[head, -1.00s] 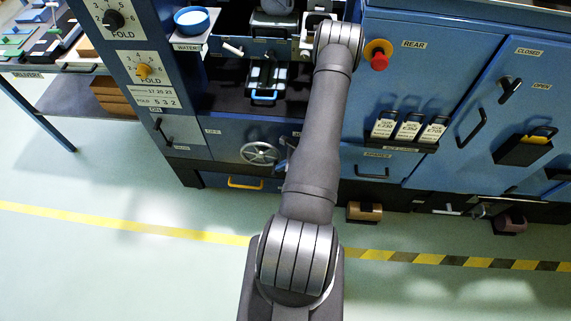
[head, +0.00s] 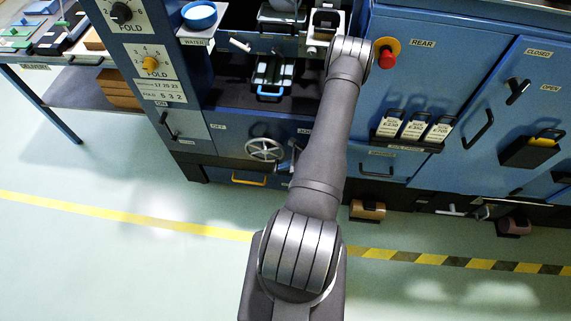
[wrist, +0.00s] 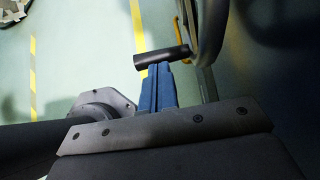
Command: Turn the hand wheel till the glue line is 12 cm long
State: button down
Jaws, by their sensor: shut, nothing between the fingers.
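The hand wheel (head: 264,149) is a grey spoked ring on the lower blue front, left of my arm in the head view. In the wrist view its rim (wrist: 213,30) shows as a curved band at upper right, with a dark cylindrical handle (wrist: 162,57) sticking out to the left. My gripper (wrist: 158,68) has blue fingers, shut and empty, with the tips right at the handle. I cannot tell whether they touch it. In the head view my gripper is mostly hidden by my arm. I cannot make out a glue line in either view.
A yellow drawer handle (head: 249,181) sits below the wheel. A blue-handled tray (head: 271,79) sits in the bay above. The floor in front is clear.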

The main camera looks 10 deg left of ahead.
aim_at(276, 171)
jog(key=a+f+y, duration=0.1)
jog(key=f, duration=0.1)
jog(key=a+f+y, duration=0.2)
jog(key=shift+a+f, duration=0.15)
jog(key=shift+a, duration=0.05)
jog(key=shift+s+a+f+y, duration=0.1)
jog(key=shift+a+f+y, duration=0.15)
jog(key=shift+y, duration=0.05)
jog(key=shift+a+f+y, duration=0.25)
jog(key=shift+a+y, duration=0.65)
jog(key=shift+y, duration=0.4)
jog(key=shift+a+f+y, duration=0.2)
jog(key=shift+a+y, duration=0.7)
jog(key=shift+y, duration=0.4)
jog(key=shift+w+a+y, duration=0.2)
jog(key=shift+a+y, duration=0.05)
jog(key=shift+y, duration=0.05)
jog(key=shift+r, duration=0.2)
